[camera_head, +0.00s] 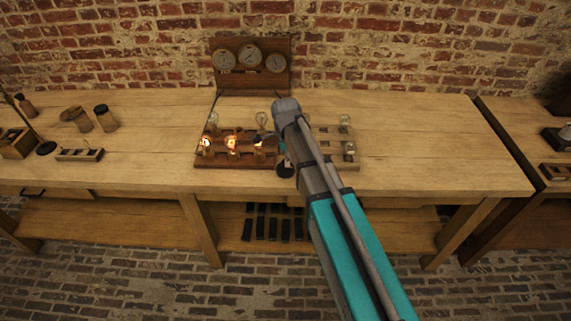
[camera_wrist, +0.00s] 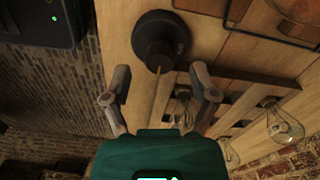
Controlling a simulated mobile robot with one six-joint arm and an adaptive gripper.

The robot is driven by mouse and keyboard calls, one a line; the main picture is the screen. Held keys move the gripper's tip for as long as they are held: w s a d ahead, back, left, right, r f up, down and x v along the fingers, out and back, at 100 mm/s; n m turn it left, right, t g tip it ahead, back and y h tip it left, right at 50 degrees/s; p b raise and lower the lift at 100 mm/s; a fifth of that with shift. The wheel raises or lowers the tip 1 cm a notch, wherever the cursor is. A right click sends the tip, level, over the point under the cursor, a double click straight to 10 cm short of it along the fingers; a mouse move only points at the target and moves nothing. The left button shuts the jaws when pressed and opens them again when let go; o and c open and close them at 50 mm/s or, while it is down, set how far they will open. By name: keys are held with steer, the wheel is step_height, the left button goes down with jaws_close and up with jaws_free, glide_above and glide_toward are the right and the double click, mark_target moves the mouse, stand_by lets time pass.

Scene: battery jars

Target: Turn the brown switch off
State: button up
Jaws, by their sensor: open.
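A dark round switch with a raised knob (camera_wrist: 157,38) sits on the wooden bench top, at the upper middle of the wrist view. It looks near black there; I cannot confirm a brown colour. In the head view a small dark round thing (camera_head: 285,169) at the bench's front edge, partly behind my arm, seems to be the same switch. My gripper (camera_wrist: 160,90) is open and empty, its two fingers spread below the knob in the wrist view, apart from it.
Glowing bulbs (camera_head: 232,145) stand on a brown board (camera_head: 225,163) left of my arm. Unlit bulbs (camera_head: 345,122) stand right of it. A gauge panel (camera_head: 250,43) stands behind. Jars (camera_head: 105,118) are at left. The bench's right part (camera_head: 430,140) is clear.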

steer(key=shift+f+b, duration=0.5)
steer(key=shift+f, duration=0.25)
jaws_close()
